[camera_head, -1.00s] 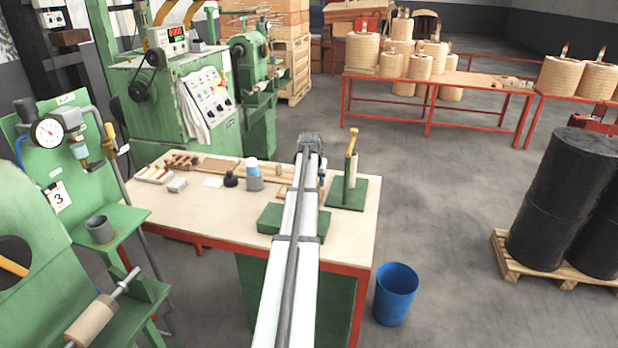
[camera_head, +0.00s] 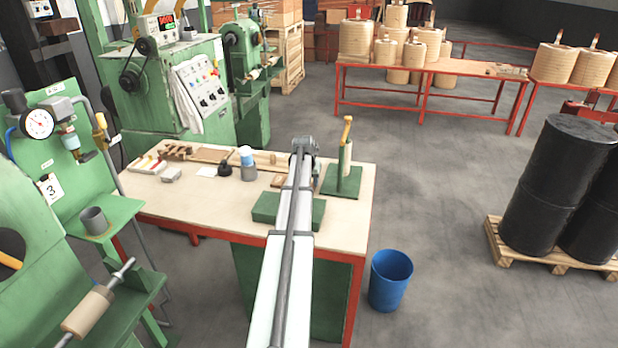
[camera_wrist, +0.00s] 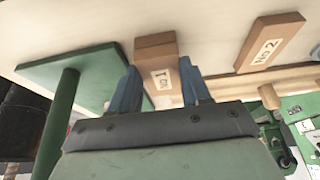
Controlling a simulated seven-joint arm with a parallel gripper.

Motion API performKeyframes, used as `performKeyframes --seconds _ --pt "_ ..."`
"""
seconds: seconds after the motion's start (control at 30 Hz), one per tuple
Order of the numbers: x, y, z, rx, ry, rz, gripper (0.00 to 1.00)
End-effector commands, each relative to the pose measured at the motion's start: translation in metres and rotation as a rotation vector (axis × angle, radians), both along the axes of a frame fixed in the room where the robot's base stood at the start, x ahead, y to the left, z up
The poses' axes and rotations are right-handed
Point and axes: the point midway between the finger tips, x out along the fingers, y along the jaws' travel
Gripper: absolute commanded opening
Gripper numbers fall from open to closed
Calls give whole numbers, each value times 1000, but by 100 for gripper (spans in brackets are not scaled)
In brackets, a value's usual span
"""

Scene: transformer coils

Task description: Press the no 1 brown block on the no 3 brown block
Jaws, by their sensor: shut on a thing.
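My gripper (camera_wrist: 159,72) has blue fingers, shut on the no 1 brown block (camera_wrist: 161,84), whose label reads "No 1" in the wrist view. A seam or edge runs across the brown wood beyond the label; I cannot tell whether this is another face or a second block touching it. No label reading no 3 is visible. The no 2 brown block (camera_wrist: 270,42) lies apart on the pale table, right of the gripper. In the head view my arm hides the fingers and the held block; a small brown block (camera_head: 277,181) shows just left of the arm.
A green plate with a post (camera_wrist: 70,75) is left of the gripper in the wrist view; the green stand (camera_head: 343,182) also shows in the head view. A green block (camera_head: 265,207), cup and bottle (camera_head: 247,165) stand close to the arm. The table's front (camera_head: 200,215) is clear.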

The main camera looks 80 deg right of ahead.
Motion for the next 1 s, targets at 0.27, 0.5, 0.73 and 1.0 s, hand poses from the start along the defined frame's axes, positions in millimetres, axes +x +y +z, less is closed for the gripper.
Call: performKeyframes --seconds 0.27,0.5,0.73,1.0 --pt "0 0 -1 0 0 0 16" --pt "0 0 -1 0 0 0 66" --pt "0 0 -1 0 0 0 77" --pt "0 0 -1 0 0 0 98"
